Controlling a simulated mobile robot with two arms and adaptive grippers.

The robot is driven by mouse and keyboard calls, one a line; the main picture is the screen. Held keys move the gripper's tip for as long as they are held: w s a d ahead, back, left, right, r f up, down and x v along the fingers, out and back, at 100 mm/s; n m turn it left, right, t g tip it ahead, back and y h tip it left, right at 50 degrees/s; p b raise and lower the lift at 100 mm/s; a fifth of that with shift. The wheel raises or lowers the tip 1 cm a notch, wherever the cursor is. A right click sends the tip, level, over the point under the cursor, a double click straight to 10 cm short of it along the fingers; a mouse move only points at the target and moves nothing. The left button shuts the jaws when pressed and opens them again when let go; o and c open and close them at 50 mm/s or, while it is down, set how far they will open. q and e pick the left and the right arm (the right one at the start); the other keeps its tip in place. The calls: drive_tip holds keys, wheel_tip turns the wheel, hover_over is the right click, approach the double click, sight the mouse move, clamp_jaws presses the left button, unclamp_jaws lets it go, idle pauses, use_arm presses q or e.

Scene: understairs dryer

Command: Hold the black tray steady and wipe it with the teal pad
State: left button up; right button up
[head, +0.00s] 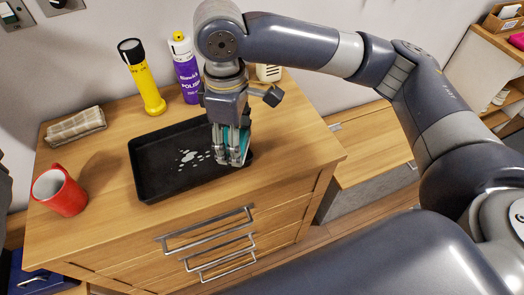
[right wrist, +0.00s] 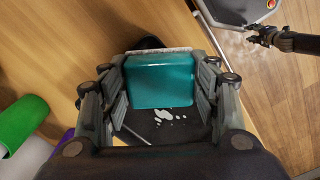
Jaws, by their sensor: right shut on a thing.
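The black tray (head: 160,175) lies flat on the wooden dresser top, with a patch of white spots (head: 188,157) near its middle. My right gripper (head: 232,158) is over the tray's right end. It is shut on the teal pad (head: 246,138). The right wrist view shows the teal pad (right wrist: 160,82) between both fingers, with white spots beside it. I cannot tell whether the pad touches the tray. My left gripper (right wrist: 258,33) shows small in the right wrist view, away from the tray over the floor; its jaws are unclear.
A red mug (head: 61,191) stands left of the tray. A folded striped cloth (head: 75,126), a yellow torch (head: 146,82) and a purple polish bottle (head: 186,72) are behind it. The dresser's right front top is clear. Drawer handles (head: 207,229) stick out in front.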

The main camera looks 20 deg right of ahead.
drive_tip(key=w+a+r+n, duration=0.4)
drive_tip(key=w+a+n, duration=0.1)
drive_tip(key=w+n, duration=0.2)
drive_tip(key=shift+s+a+f, duration=0.1)
drive_tip(key=shift+f, duration=1.2)
drive_tip(key=shift+s+a+f, duration=0.1)
drive_tip(key=shift+f, duration=1.15)
